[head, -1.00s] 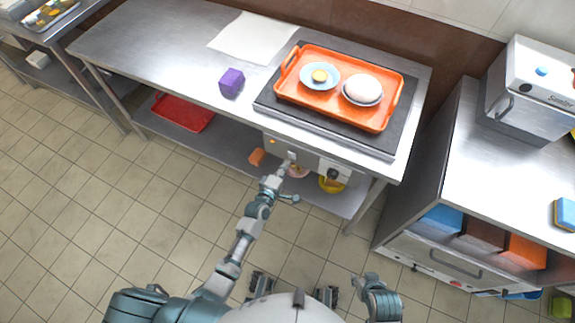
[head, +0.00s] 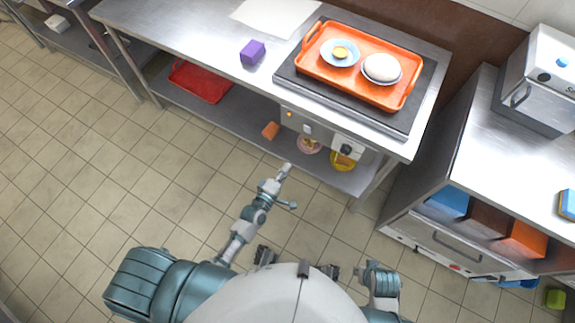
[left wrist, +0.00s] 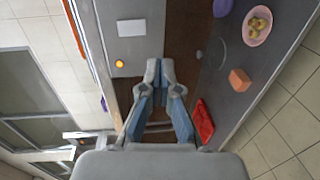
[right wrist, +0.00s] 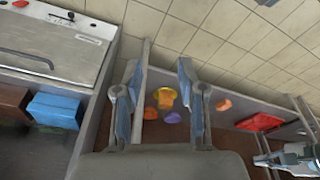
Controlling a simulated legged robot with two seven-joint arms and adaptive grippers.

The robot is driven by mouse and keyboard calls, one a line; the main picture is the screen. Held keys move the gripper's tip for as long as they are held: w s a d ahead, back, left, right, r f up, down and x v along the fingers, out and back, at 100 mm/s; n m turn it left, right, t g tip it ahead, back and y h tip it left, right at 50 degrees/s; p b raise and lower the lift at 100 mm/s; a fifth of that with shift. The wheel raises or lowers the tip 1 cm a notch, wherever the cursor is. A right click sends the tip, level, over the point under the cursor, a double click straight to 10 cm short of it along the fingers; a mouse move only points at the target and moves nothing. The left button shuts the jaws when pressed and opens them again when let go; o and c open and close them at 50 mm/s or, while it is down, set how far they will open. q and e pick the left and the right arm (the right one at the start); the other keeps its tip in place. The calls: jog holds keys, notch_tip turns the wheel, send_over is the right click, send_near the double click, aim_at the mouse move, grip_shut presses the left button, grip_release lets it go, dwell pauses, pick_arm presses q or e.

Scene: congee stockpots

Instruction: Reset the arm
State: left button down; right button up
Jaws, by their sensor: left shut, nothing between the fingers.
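My left gripper (head: 286,168) is shut and empty in the head view. It hangs in front of the steel counter, apart from the control panel (head: 322,132) with its orange light, white switch and black knob. In the left wrist view the fingers (left wrist: 160,70) are close together, and the panel's orange light and white switch show beyond them. My right gripper shows only in the right wrist view (right wrist: 160,66). Its fingers are spread apart with nothing between them. In the head view my right arm is folded near my body, and its gripper is hidden.
An orange tray (head: 312,70) with a blue plate and a white-topped bowl sits on the dark hot plate (head: 287,76). A purple box (head: 252,51) stands left of it. A red tray (head: 200,82) and bowls lie on the lower shelf. The tiled floor before me is clear.

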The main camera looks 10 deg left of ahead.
pick_arm(q)
jog(key=s+a+f+m+g+y+p, duration=0.15)
jog(key=s+f+m+g+p, duration=0.35)
jog(key=s+f+m+g, duration=0.7)
jog(key=s+a+f+m+g+y+p, duration=0.1)
jog(key=s+a+f+m, duration=0.1)
jog(key=s, duration=0.7)
jog(key=s+a+f+m+g+y+p, duration=0.1)
jog(key=s+a+f+m, duration=0.2)
jog(key=s+f, duration=0.4)
jog(key=s+a, duration=0.1)
jog(key=s, duration=0.1)
jog(key=shift+s+a+f, duration=0.25)
jog(key=shift+s+a, duration=0.05)
jog(key=shift+a, duration=0.1)
pick_arm(e)
jog(key=s+f, duration=0.2)
jog(key=f, duration=0.7)
jog(key=s+d+f, duration=0.1)
jog(key=f, duration=0.8)
jog(key=shift+s+f+g, duration=0.25)
jog(key=shift+s+g, duration=0.05)
jog(key=shift+s, duration=0.05)
pick_arm(q)
jog(key=shift+y, duration=0.25)
pick_arm(e)
jog(key=shift+a, duration=0.1)
